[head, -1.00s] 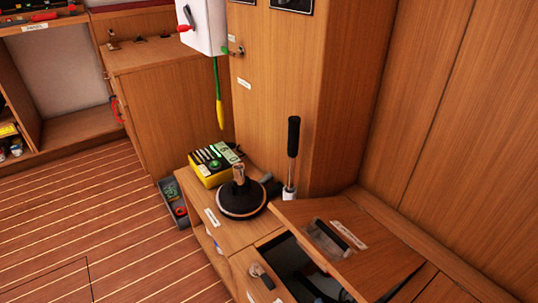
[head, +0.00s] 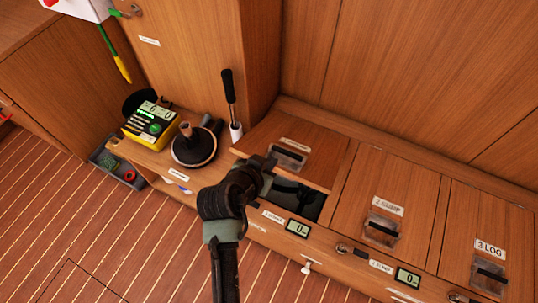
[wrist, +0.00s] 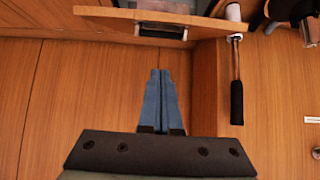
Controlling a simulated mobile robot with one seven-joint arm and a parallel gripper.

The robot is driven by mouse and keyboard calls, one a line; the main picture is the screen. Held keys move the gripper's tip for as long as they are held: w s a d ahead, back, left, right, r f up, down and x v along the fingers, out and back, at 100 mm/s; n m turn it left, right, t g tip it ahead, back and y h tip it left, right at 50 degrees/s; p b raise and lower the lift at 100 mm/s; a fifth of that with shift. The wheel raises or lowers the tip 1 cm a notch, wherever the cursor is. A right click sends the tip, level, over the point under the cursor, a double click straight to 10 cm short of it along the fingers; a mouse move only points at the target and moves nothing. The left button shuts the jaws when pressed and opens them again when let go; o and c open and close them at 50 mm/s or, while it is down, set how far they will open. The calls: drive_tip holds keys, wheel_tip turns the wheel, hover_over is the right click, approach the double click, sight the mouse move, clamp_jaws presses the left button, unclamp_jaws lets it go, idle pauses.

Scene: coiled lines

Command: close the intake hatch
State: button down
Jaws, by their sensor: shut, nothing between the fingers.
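The intake hatch lid (head: 322,150) is a wooden panel with a clear recessed handle (head: 287,157) and a white label too small to read. It is raised and tilted, with a dark opening (head: 305,203) showing below its front edge. My gripper (head: 270,166) is at the lid's front left, close to the handle; I cannot tell whether it touches. In the wrist view my gripper (wrist: 160,78) has its fingers together and empty, pointing toward the lid edge (wrist: 110,14) and its handle (wrist: 161,30) at the top. My arm hides part of the bench front.
Closed hatches labelled sump (head: 372,200) and log (head: 490,235) lie to the right. Left of the opening stand a black-handled tool (head: 229,88), a round black-based item (head: 194,148) and a yellow meter (head: 150,125). Small displays line the bench front.

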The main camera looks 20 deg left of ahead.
drive_tip(key=b, duration=0.3)
hover_over(278, 166)
drive_tip(key=f, duration=0.5)
drive_tip(key=shift+s+d+f, duration=0.15)
drive_tip(key=shift+d+f, duration=0.1)
drive_tip(key=shift+f, duration=0.15)
drive_tip(key=f, duration=0.3)
drive_tip(key=shift+s, duration=0.35)
drive_tip(key=shift+s+f+b, duration=0.3)
drive_tip(key=shift+f, duration=0.15)
drive_tip(key=shift+t, duration=0.8)
drive_tip(key=s+f+b, duration=0.1)
drive_tip(key=f+b, duration=0.3)
drive_tip(key=s+f+b, duration=0.2)
drive_tip(key=f+b, duration=0.3)
drive_tip(key=s+f+b, duration=0.2)
drive_tip(key=f+b, duration=0.2)
drive_tip(key=f, duration=0.1)
drive_tip(key=shift+a+b, duration=0.1)
drive_tip(key=shift+b, duration=0.25)
drive_tip(key=shift+r, duration=0.2)
